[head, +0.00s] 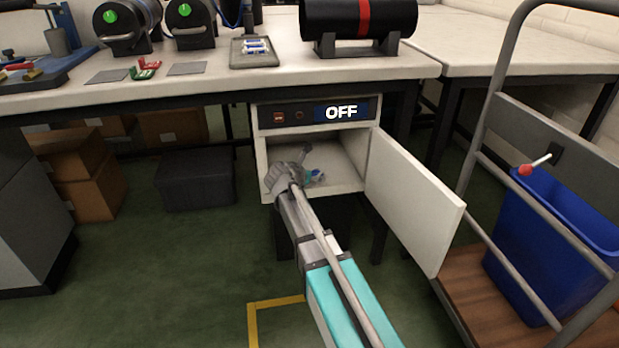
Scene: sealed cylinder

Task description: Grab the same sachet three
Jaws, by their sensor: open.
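A small blue, white and greenish item (317,175), perhaps a sachet, shows inside the open white cabinet (345,182) under the bench. My gripper (304,163) is inside the cabinet, open, right beside this item. My arm and gripper hide part of it, and I cannot tell whether they touch. Several small white and blue packets (257,46) lie in a grey tray (240,64) on the bench. I cannot read any number on them.
The cabinet door (410,205) stands open to the right, below a panel reading OFF (341,112). A cart with a blue bin (545,250) stands at the right. Cardboard boxes (80,170) and a dark box (197,180) are at the left. The green floor between is clear.

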